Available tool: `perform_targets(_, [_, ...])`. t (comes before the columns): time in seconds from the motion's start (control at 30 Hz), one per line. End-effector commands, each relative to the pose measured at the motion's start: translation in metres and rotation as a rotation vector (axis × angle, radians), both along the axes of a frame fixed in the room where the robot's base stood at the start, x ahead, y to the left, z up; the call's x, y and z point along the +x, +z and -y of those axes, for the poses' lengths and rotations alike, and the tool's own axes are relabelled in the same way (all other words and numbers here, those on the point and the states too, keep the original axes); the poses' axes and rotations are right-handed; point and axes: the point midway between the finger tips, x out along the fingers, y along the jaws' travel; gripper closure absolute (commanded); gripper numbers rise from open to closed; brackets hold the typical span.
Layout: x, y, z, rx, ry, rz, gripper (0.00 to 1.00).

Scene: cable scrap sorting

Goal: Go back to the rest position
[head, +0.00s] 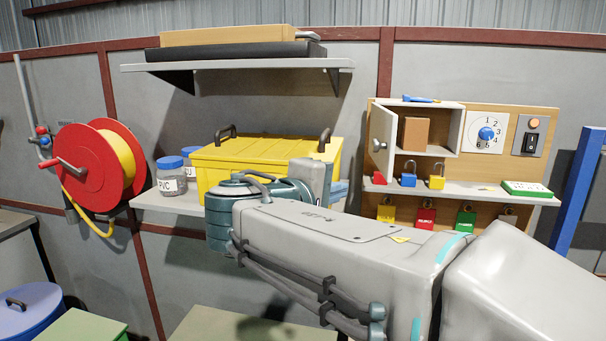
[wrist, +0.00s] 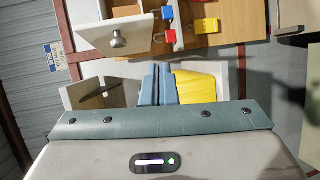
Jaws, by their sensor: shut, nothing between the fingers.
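My gripper (wrist: 158,70) shows in the wrist view as two blue fingers side by side, pressed together with nothing between them. It points toward the wall area with the small cabinet. In the head view my arm reaches across the lower middle, in front of the shelf, and hides most of the gripper.
A yellow lidded box (head: 258,163) and jars (head: 171,174) stand on the lower shelf behind my arm. Right of it is a wall board with an open cabinet (head: 435,108), padlocks (head: 437,182) and a dial (head: 487,133). A red hose reel (head: 95,165) hangs left.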

Motion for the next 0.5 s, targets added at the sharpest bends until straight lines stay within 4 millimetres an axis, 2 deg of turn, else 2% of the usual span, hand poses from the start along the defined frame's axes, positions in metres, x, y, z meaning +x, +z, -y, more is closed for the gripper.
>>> perform_targets(0.03, [-0.005, -0.020, 0.020, 0.051, -0.038, -0.058, 1.00])
perform_targets(0.1, [-0.017, -0.054, 0.044, 0.144, -0.089, -0.148, 1.00])
perform_targets(0.2, [-0.038, -0.100, 0.072, 0.294, -0.164, -0.260, 1.00])
perform_targets(0.37, [-0.081, -0.166, 0.099, 0.571, -0.290, -0.389, 1.00])
perform_targets(0.5, [-0.119, -0.213, 0.105, 0.841, -0.401, -0.447, 1.00])
